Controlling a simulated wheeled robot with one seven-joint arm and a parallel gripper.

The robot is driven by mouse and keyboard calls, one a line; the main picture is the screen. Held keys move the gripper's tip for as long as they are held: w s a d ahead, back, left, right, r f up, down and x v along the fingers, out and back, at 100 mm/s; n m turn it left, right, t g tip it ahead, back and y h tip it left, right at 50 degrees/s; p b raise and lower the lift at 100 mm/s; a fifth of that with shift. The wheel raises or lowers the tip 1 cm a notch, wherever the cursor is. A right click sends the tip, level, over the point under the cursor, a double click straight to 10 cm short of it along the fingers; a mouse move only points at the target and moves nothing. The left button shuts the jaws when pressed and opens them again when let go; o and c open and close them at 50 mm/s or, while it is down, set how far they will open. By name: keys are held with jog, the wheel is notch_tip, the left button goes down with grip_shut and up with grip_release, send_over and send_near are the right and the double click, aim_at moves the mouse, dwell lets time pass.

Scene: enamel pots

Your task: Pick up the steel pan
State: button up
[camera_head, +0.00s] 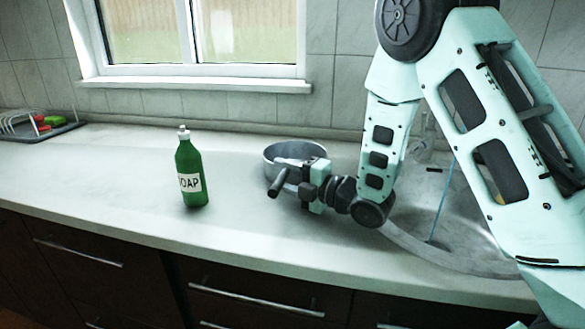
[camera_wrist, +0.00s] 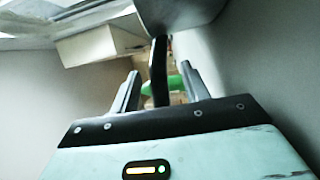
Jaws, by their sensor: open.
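The steel pan (camera_head: 295,150) stands on the counter behind my gripper (camera_head: 285,175), partly hidden by it. Its dark handle (camera_head: 278,183) points toward the front of the counter, at the fingers. In the wrist view, the pan's grey side (camera_wrist: 180,12) is at the top and its black handle (camera_wrist: 159,70) runs down between the two fingers of my gripper (camera_wrist: 160,84). The fingers are open, with a visible gap on either side of the handle.
A green soap bottle (camera_head: 191,175) stands upright left of my gripper; its green shows behind the fingers in the wrist view (camera_wrist: 177,82). A sink (camera_head: 440,240) lies to the right under my arm. A dish rack (camera_head: 38,128) is far left. The left counter is mostly clear.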

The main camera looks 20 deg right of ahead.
jog(key=shift+x, duration=1.2)
grip_shut()
jog(key=shift+r, duration=0.15)
